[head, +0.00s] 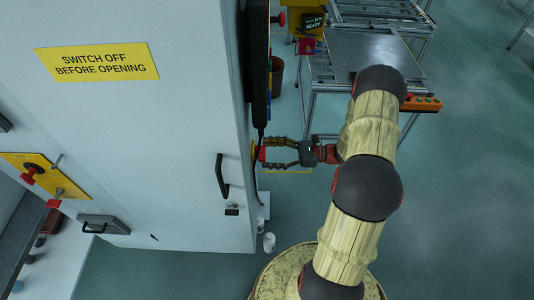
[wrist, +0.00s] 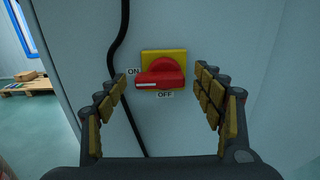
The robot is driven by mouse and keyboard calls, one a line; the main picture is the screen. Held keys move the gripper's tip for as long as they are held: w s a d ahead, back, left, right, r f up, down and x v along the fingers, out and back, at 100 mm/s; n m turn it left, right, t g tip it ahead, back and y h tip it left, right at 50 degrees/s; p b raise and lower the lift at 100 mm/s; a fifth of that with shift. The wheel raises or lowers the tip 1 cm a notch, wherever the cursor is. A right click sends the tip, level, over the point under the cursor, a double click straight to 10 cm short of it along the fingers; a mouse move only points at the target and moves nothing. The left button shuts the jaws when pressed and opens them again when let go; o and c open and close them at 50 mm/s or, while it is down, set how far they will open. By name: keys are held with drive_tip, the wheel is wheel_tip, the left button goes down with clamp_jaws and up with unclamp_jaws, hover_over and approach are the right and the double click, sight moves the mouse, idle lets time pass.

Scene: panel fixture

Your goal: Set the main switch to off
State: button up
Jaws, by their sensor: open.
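The main switch is a red rotary knob (wrist: 165,72) on a yellow plate (wrist: 163,54), set on the pale cabinet side. Its bar handle lies level, with the white-marked end at the left near the ON label (wrist: 133,71). The OFF label (wrist: 165,95) is below the knob. In the head view, the knob's red edge (head: 261,154) shows at the cabinet's right side. My gripper (wrist: 161,82) is open, one finger on each side of the knob, with visible gaps. In the head view my gripper (head: 268,153) reaches left to the switch.
A black cable (wrist: 118,60) runs down left of the switch. The cabinet front has a yellow warning sign (head: 97,62) and a black door handle (head: 222,176). A metal-framed table (head: 375,52) stands behind my arm. Open floor lies at the right.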

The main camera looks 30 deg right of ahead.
drive_tip(key=shift+w+a, duration=0.2)
drive_tip(key=shift+a, duration=0.1)
drive_tip(key=shift+c, duration=0.3)
drive_tip(key=c, duration=1.1)
drive_tip(key=shift+n, duration=0.3)
drive_tip(key=shift+w+f+n+b, duration=0.1)
drive_tip(key=shift+f+n+b, duration=0.1)
drive_tip(key=shift+n+b, duration=2.05)
drive_tip(key=shift+s+f+n+b, duration=0.2)
drive_tip(key=shift+n+b, duration=0.8)
drive_tip(key=shift+n, duration=2.5)
drive_tip(key=shift+w+f+n+b, duration=0.25)
drive_tip(key=shift+n+b, duration=1.4)
drive_tip(key=shift+n, duration=1.2)
